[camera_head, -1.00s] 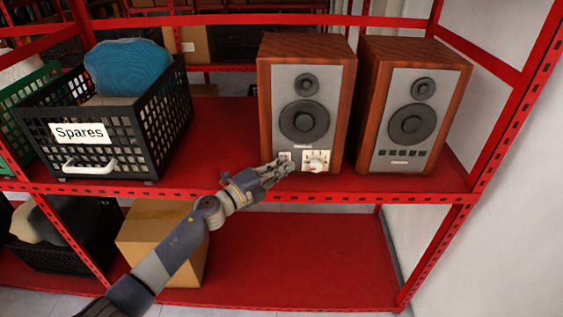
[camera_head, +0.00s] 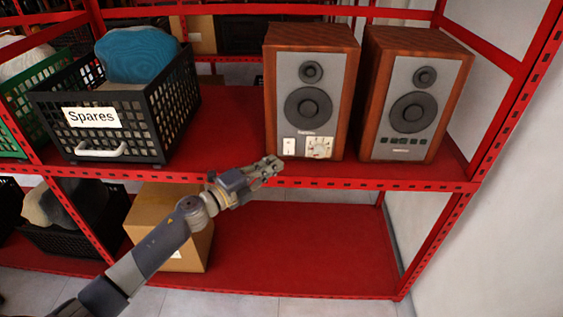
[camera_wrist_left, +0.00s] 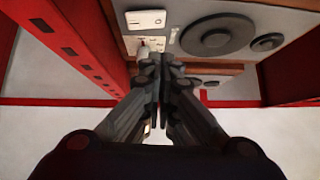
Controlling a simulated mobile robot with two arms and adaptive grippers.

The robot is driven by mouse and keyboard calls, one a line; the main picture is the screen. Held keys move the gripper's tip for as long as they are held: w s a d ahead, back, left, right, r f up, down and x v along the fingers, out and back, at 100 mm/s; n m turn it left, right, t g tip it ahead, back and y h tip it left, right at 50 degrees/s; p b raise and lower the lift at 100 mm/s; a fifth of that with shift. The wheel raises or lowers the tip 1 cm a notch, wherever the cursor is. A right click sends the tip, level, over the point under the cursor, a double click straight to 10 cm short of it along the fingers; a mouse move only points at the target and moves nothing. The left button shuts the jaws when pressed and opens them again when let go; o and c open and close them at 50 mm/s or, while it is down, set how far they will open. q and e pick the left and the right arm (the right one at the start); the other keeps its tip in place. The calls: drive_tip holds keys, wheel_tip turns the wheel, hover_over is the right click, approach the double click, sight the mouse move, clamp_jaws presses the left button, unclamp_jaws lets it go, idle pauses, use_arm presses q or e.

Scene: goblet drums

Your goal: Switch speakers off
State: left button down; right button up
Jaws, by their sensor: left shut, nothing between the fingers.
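Two wooden speakers with grey fronts stand side by side on the red shelf: the left speaker (camera_head: 309,95) and the right speaker (camera_head: 415,95). The left speaker has a white switch plate (camera_head: 289,147) and a white dial panel (camera_head: 319,147) low on its front. The right speaker has a row of small dark buttons there. My left gripper (camera_head: 277,166) is shut and empty, just in front of and below the switch plate, near the shelf edge. In the left wrist view, its closed fingers (camera_wrist_left: 160,65) point toward the speaker's panel, and the switch plate (camera_wrist_left: 146,19) shows beyond them. My right gripper is not in view.
A black basket labelled Spares (camera_head: 120,110) stands left on the same shelf. A cardboard box (camera_head: 165,215) sits on the lower shelf (camera_head: 300,250). A red upright (camera_head: 500,130) bounds the right side. Bare shelf lies between basket and speakers.

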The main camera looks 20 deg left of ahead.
use_arm(q)
drive_tip(key=v, duration=0.2)
drive_tip(key=r+v, duration=0.1)
drive_tip(key=v, duration=0.2)
drive_tip(key=shift+s+d+b, duration=0.15)
drive_tip(key=shift+s+b, duration=0.1)
drive_tip(key=shift+b, duration=0.15)
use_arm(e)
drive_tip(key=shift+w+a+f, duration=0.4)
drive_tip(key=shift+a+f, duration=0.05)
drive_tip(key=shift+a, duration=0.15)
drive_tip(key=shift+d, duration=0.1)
